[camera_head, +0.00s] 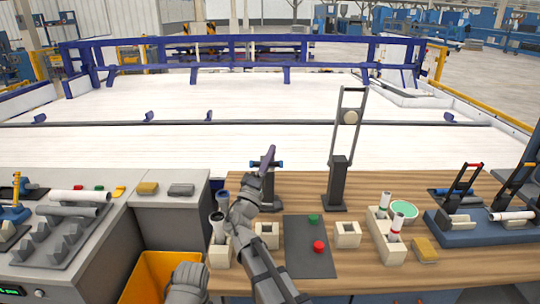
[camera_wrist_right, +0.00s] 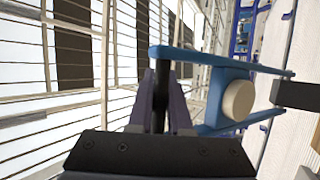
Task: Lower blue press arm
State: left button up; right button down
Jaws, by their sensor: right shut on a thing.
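The blue press arm (camera_wrist_right: 222,62) is a blue frame with a cream disc (camera_wrist_right: 238,100) and a dark crossbar at its end. My right gripper (camera_wrist_right: 163,75) is shut on that crossbar in the wrist view, with one purple finger on each side. In the head view, my right gripper (camera_head: 268,156) covers most of the press arm. Only blue ends (camera_head: 280,164) show at its sides. The frame looks foreshortened there, so its exact tilt is hard to tell. Its dark post (camera_head: 268,190) stands on the wooden table, partly hidden.
A second press with a grey frame (camera_head: 363,103) stands raised to the right on its dark post (camera_head: 338,185). A dark mat (camera_head: 305,262) with a green and a red button lies in front. White pipe holders (camera_head: 348,241) stand nearby. A yellow bin (camera_head: 150,275) is lower left.

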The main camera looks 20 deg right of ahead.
jog(key=s+a+f+b, duration=0.1)
jog(key=s+f+b, duration=0.2)
jog(key=f+b, duration=0.4)
jog(key=s+f+b, duration=0.3)
jog(key=f+b, duration=0.4)
jog(key=f, duration=0.2)
jog(key=shift+s+a+h+b, duration=0.15)
jog(key=shift+a+h+b, duration=0.2)
jog(key=shift+h+b, duration=0.05)
jog(key=c, duration=1)
grip_release()
jog(key=shift+s+r, duration=0.1)
jog(key=shift+s, duration=0.05)
jog(key=shift+o, duration=0.8)
jog(key=b+v, duration=0.4)
jog(key=v, duration=0.3)
jog(key=shift+a+f, duration=0.25)
jog(key=shift+f, duration=0.1)
